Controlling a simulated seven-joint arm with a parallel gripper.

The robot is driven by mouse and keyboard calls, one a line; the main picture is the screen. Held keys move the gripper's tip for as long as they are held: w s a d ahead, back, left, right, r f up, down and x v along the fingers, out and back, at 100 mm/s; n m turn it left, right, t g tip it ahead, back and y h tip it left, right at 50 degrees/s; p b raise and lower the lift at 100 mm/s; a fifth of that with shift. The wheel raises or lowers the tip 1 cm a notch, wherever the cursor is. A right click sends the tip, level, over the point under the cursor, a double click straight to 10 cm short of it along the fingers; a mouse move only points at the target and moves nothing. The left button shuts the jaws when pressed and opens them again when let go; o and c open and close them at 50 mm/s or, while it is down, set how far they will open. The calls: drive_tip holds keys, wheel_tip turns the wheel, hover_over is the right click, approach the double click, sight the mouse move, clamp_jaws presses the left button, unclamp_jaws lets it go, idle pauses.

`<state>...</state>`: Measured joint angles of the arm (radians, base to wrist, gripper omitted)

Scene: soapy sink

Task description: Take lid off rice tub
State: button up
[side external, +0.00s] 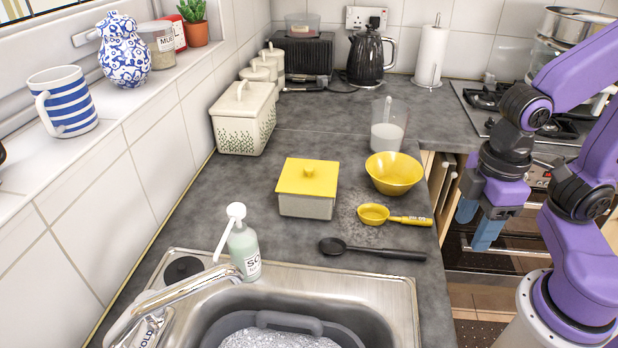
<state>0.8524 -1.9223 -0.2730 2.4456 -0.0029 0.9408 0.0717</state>
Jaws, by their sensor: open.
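The rice tub (306,207) is a grey square box standing on the dark worktop behind the sink. Its yellow lid (308,177) with a small knob sits on top and covers it, so the inside is hidden. My gripper (477,229) hangs at the right, past the worktop's edge, in front of the oven. It points down with its blue fingers open and is empty, well apart from the tub.
A yellow bowl (394,172), a yellow scoop (390,215) and a black spoon (370,250) lie between tub and gripper. A measuring jug (387,126) stands behind the bowl. A soap bottle (243,248) stands by the sink (376,290). Worktop left of the tub is clear.

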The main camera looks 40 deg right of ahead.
drive_tip(key=w+a+r+m, duration=0.3)
drive_tip(key=w+a+m, duration=0.1)
drive_tip(key=w+m, duration=0.4)
drive_tip(key=w+a+r+m+h, duration=0.1)
drive_tip(key=w+a+r+m, duration=0.35)
drive_tip(key=w, duration=0.65)
drive_tip(key=w+a+r+m, duration=0.3)
drive_tip(key=w+m, duration=0.5)
drive_tip(key=w, duration=0.1)
drive_tip(key=m, duration=0.7)
hover_over(309, 167)
drive_tip(key=a, duration=0.2)
drive_tip(key=shift+h, duration=0.4)
drive_tip(key=f, duration=1.1)
drive_tip(key=shift+d, duration=0.2)
drive_tip(key=f, duration=0.2)
drive_tip(key=d+f, duration=0.1)
drive_tip(key=shift+s+d+f, duration=0.1)
drive_tip(key=shift+d+f, duration=0.05)
drive_tip(key=shift+f, duration=0.85)
